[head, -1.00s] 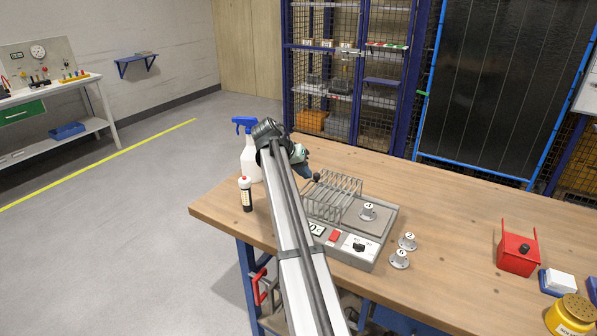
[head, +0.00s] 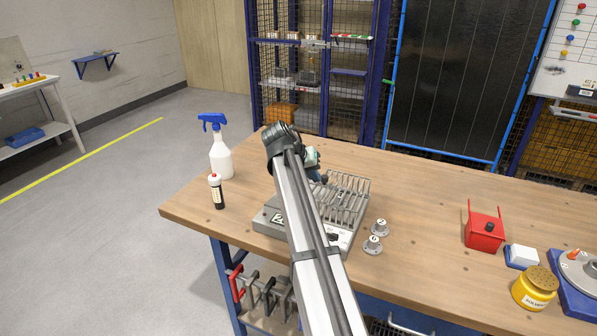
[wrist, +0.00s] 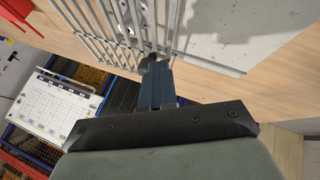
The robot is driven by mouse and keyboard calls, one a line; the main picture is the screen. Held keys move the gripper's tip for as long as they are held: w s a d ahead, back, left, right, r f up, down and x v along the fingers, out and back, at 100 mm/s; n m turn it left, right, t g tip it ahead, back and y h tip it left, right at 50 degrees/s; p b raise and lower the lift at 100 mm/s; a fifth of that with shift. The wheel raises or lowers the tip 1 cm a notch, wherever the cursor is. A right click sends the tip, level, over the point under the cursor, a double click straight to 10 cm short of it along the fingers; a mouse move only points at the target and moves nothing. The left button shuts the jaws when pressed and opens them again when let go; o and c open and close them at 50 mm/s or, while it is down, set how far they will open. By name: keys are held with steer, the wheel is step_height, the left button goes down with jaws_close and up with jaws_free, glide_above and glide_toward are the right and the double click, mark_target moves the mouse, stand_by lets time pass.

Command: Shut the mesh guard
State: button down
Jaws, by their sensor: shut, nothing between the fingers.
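The rotary jig (head: 268,220) stands on the bench, partly hidden behind my arm. Its mesh guard (head: 350,195), a cage of grey bars, lies over the right part of the jig's top. I cannot tell whether it is fully down. The guard also shows in the wrist view (wrist: 95,30), at the upper left. My gripper (head: 322,178) is shut and empty at the guard's back-left side. In the wrist view the fingertips (wrist: 154,66) are at a small dark knob by the bars; contact is unclear.
A red box (head: 484,233) and a yellow solvent can (head: 535,290) are on the right. The bench between is clear.

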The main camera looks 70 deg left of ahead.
steer(key=shift+w+d, duration=0.2)
steer(key=shift+d, duration=0.05)
